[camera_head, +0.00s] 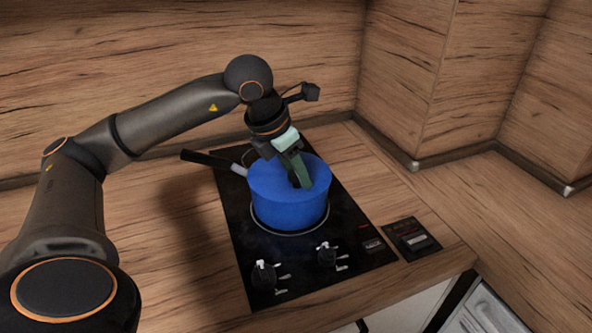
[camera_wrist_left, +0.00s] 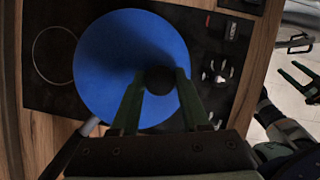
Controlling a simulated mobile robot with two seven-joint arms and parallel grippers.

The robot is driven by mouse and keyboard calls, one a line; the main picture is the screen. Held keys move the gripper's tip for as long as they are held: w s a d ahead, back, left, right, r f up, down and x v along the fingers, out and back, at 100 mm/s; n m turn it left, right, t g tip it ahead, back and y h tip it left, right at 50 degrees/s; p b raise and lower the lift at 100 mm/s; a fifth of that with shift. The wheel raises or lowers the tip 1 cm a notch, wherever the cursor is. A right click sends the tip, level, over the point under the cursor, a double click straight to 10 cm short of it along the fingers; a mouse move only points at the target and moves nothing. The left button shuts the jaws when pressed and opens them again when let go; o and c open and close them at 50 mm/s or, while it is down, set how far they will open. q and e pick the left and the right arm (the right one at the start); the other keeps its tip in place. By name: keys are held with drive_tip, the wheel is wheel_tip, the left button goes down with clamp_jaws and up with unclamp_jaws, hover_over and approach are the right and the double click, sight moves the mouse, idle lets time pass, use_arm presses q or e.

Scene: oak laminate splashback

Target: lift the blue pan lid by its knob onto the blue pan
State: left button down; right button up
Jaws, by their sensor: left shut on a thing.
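The blue pan (camera_head: 285,208) stands on the black hob, its dark handle pointing to the back left. The blue pan lid (camera_head: 263,178) covers the pan's top and appears level with its rim; any small gap cannot be made out. In the left wrist view the lid (camera_wrist_left: 110,62) is a blue disc that hides the pan's body. My left gripper (camera_head: 299,178) reaches down from above, shut on the lid's dark knob (camera_wrist_left: 158,80). My right gripper (camera_wrist_left: 302,80) shows at the right edge of the left wrist view, empty, its green fingers apart, away from the pan.
The black hob (camera_head: 237,220) has knobs along its front part. A small dark panel (camera_head: 411,239) lies to its right. The wooden worktop (camera_head: 180,260) is clear left of the hob. Wooden walls (camera_head: 180,60) close off the back and right.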

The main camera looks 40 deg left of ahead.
idle(0.3)
use_arm(q)
drive_tip(key=shift+c, duration=1.6)
unclamp_jaws()
drive_tip(key=shift+r+p, duration=0.8)
drive_tip(key=shift+r, duration=0.1)
drive_tip(key=shift+r+p, duration=0.45)
drive_tip(key=shift+r, duration=0.15)
drive_tip(key=shift+r+p, duration=0.5)
drive_tip(key=shift+r, duration=0.1)
drive_tip(key=shift+r+p, duration=1.6)
drive_tip(key=shift+r, duration=0.35)
